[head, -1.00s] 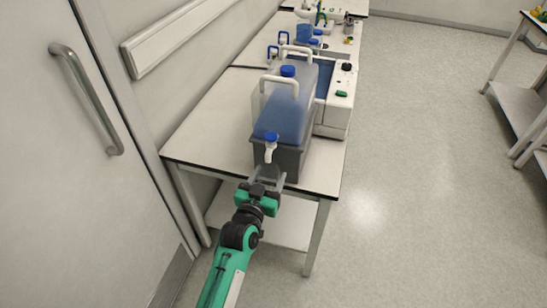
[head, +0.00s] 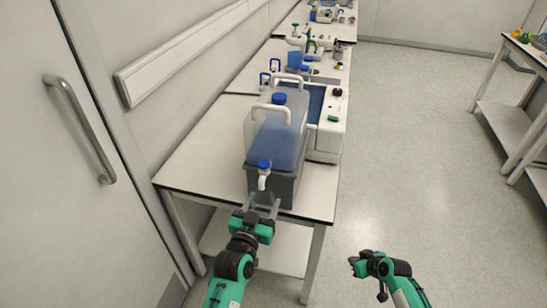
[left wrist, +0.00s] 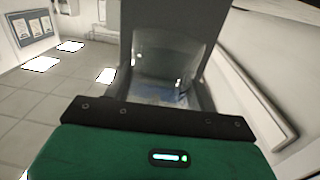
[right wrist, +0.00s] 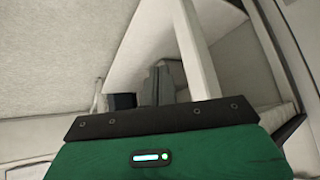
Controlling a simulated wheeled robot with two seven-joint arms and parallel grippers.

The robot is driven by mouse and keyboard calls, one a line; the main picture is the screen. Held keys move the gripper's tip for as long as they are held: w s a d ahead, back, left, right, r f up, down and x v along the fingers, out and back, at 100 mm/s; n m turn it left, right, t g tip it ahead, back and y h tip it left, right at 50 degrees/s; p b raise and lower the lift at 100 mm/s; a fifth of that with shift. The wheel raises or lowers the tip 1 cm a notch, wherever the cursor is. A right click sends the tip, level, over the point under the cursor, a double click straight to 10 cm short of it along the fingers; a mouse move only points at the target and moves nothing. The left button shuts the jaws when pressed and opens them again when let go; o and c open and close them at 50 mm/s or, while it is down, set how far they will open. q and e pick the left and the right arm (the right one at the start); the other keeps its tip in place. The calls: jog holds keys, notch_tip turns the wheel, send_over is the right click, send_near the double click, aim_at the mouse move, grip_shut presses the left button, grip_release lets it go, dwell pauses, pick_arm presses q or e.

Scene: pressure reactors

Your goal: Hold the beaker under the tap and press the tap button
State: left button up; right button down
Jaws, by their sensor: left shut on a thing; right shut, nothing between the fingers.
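The water container (head: 277,140) is a translucent tank of blue liquid on a dark grey stand at the near end of the bench. Its white tap (head: 262,182) with a blue button (head: 264,164) faces me. My left gripper (head: 262,203) is just below and in front of the tap, shut on the clear glass beaker (left wrist: 170,65). The beaker is hard to make out in the head view; in the left wrist view its rim lies in front of the dark stand. My right gripper (head: 354,263) is shut and empty, low over the floor, right of the bench and well away from the button.
The white bench (head: 200,160) runs away from me, with a white device (head: 328,130) beside the container and more equipment farther back. A door with a handle (head: 82,130) is on the left. Another table (head: 515,95) stands at the right. The floor between is clear.

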jog(key=w+a+r+n+t+y, duration=0.1)
jog(key=w+a+r+y, duration=0.15)
jog(key=r, duration=0.65)
jog(key=w+a+r+n+y, duration=0.15)
jog(key=w+r, duration=0.25)
jog(key=r, duration=0.5)
jog(key=w+a+r+n+t+y, duration=0.1)
jog(key=w+a+r+n, duration=0.15)
jog(key=r, duration=0.55)
jog(key=s+a+r+n+g+y, duration=0.2)
jog(key=a+r, duration=0.3)
jog(key=r, duration=0.6)
jog(key=s+a+r+n+g+y, duration=0.2)
jog(key=a+r, duration=0.4)
jog(key=r, duration=0.5)
jog(key=shift+s+a+r+n+g+y, duration=0.3)
jog(key=shift+s+n+y, duration=0.25)
jog(key=shift+n+y, duration=0.35)
jog(key=shift+a, duration=0.1)
send_over(264, 164)
jog(key=d, duration=0.2)
notch_tip(264, 164, down, 2)
jog(key=shift+s+f, duration=0.1)
jog(key=shift+f, duration=0.15)
jog(key=shift+d+f, duration=0.15)
jog(key=shift+f, duration=1.9)
